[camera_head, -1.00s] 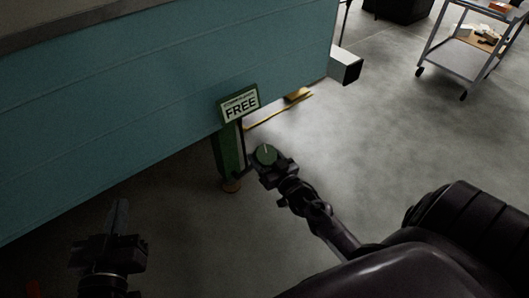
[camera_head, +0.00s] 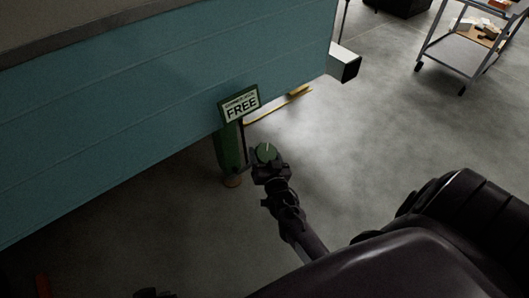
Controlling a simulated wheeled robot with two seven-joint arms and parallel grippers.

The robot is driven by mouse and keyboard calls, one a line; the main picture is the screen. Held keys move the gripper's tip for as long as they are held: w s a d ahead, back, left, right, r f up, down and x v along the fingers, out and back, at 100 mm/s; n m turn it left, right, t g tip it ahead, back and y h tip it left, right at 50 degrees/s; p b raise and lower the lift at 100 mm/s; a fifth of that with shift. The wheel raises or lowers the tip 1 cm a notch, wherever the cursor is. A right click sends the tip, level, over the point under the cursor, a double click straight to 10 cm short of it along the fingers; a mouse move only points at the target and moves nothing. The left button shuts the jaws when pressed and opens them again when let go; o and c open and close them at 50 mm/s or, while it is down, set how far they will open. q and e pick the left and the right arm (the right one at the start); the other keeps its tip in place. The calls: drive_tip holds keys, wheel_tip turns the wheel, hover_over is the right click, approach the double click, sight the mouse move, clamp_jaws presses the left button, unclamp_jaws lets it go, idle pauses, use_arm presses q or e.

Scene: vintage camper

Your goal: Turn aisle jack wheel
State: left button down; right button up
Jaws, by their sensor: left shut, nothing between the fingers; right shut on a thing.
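The aisle jack (camera_head: 229,150) is a green post under the teal camper side, with a round brownish foot on the floor. A sign reading "FREE" (camera_head: 241,104) is fixed at its top.
The teal camper body (camera_head: 130,100) fills the upper left and overhangs the jack. A metal box-ended beam (camera_head: 344,66) juts out at its right corner. A yellow strip (camera_head: 283,105) lies behind the jack. A wheeled cart (camera_head: 458,48) stands at the upper right. The floor between is clear.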

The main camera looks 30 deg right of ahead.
use_arm(q)
drive_tip(key=shift+s+a, duration=0.1)
drive_tip(key=shift+a, duration=0.1)
use_arm(e)
drive_tip(key=shift+m+h, duration=0.3)
drive_tip(key=o, duration=1)
use_arm(q)
drive_tip(key=shift+s+a+r+g+y+p, duration=0.1)
drive_tip(key=shift+s+a+g+y+p, duration=0.2)
drive_tip(key=shift+a+p, duration=0.2)
drive_tip(key=shift+s+a+r+g+y+p, duration=0.1)
drive_tip(key=shift+a+g+y+p, duration=0.1)
drive_tip(key=shift+a+g+p, duration=0.25)
use_arm(e)
drive_tip(key=v, duration=0.7)
drive_tip(key=shift+s+a+r, duration=0.15)
drive_tip(key=shift+s+a, duration=0.05)
drive_tip(key=shift+s, duration=0.15)
use_arm(q)
drive_tip(key=shift+w+a, duration=0.1)
drive_tip(key=shift+a, duration=0.05)
